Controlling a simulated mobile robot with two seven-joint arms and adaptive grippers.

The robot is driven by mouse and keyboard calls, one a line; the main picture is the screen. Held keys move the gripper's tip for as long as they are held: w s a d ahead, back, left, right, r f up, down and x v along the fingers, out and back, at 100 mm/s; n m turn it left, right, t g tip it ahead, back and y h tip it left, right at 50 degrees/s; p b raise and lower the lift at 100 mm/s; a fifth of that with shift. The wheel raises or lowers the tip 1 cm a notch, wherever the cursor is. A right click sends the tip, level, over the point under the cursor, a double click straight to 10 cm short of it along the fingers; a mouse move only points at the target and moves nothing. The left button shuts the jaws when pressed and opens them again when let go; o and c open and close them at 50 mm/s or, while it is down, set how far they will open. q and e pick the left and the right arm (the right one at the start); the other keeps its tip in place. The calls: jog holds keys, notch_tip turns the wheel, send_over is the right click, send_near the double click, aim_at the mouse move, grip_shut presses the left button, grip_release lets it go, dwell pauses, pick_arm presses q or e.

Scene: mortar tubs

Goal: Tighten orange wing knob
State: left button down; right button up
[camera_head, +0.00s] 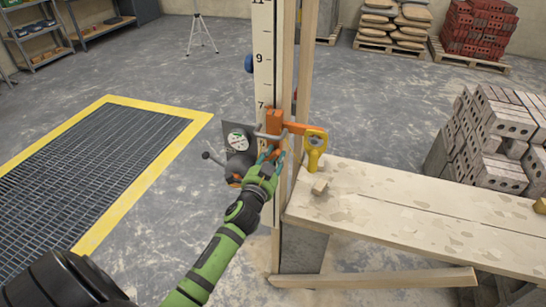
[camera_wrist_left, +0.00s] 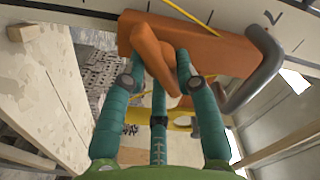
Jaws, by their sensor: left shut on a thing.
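The orange wing knob (camera_wrist_left: 151,45) sits on an orange clamp body (camera_wrist_left: 215,48) in the left wrist view. My left gripper (camera_wrist_left: 158,68) has its teal fingers closed around the knob, one on each side and a third below. In the head view the left gripper (camera_head: 270,156) is at the front of the orange clamp (camera_head: 274,122) on the upright marked board (camera_head: 263,60). There the knob is mostly hidden by the fingers. The right gripper is not in view.
A grey bent handle (camera_wrist_left: 258,72) juts from the clamp beside the fingers. A plank bench (camera_head: 410,215) stands at right. A yellow-edged floor grate (camera_head: 150,177) lies left.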

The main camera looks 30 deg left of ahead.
pick_arm(q)
jog(key=m, duration=0.4)
jog(key=shift+m, duration=0.3)
jog(key=shift+f+m, duration=0.15)
jog(key=shift+m, duration=1.45)
jog(key=shift+f, duration=0.1)
jog(key=c, duration=1)
grip_release()
jog(key=shift+f, duration=0.1)
